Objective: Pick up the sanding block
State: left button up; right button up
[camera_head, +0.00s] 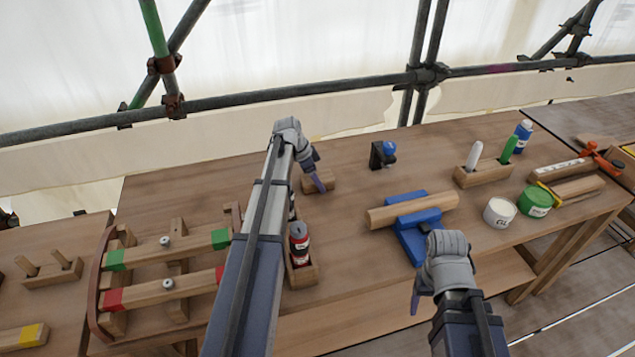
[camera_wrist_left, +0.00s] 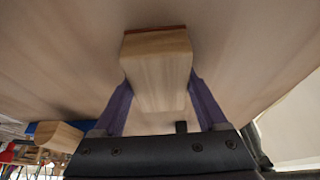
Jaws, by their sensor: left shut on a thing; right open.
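The sanding block (camera_head: 326,181) is a small light-wood block with a thin reddish-brown layer on one face, near the back middle of the bench. In the left wrist view the block (camera_wrist_left: 158,58) sits between the two purple fingers. My left gripper (camera_head: 315,176) is shut on it from above, and one finger hides part of it in the head view. I cannot tell whether the block touches the bench top. My right gripper (camera_head: 416,298) is open and empty at the front edge of the bench, right of the middle.
A wooden bar (camera_head: 413,209) lies across a blue cradle (camera_head: 411,244) right of the block. A small black stand with a blue knob (camera_head: 384,153) stands behind. A bottle in a wooden holder (camera_head: 301,243) is beside my left arm. A wooden frame (camera_head: 160,260) lies left; tins (camera_head: 500,212) stand right.

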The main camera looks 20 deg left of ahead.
pick_arm(q)
jog(key=shift+c, duration=0.6)
jog(key=shift+r, duration=0.15)
notch_tip(320, 180, up, 10)
jog(key=p, duration=1)
jog(key=shift+r+p, duration=0.15)
jog(key=shift+p, duration=0.15)
